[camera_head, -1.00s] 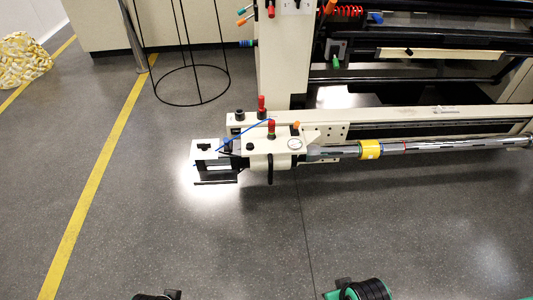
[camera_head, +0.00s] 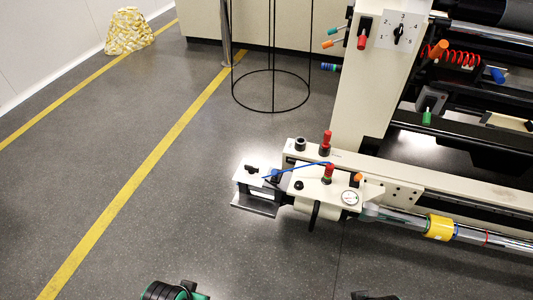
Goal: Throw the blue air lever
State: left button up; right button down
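Several blue parts show on the machine in the head view, and I cannot tell which one is the air lever. A short lever with a blue and green grip (camera_head: 330,67) sticks out left from the upright column, below a teal lever (camera_head: 339,30) and an orange lever (camera_head: 333,43). A thin blue line (camera_head: 295,169) runs over the low arm-end block. A blue knob (camera_head: 497,75) sits at the far right by a red coil. Parts of my two arms show at the bottom edge, well apart from all of these. Neither gripper's fingers are visible.
The cream column (camera_head: 375,85) carries a dial panel (camera_head: 400,31). The low block (camera_head: 325,190) with red knobs and a gauge juts out left. A black wire stand (camera_head: 271,91) stands behind. The grey floor (camera_head: 180,190) in front and left is clear.

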aim_at(274, 172)
jog(key=i+l+u, duration=0.35)
jog(key=l, duration=0.25)
jog(key=i+l+u, duration=0.2)
jog(key=l, duration=0.15)
jog(key=l+z, duration=0.15)
jog(key=z, duration=0.2)
jog(key=k, duration=0.05)
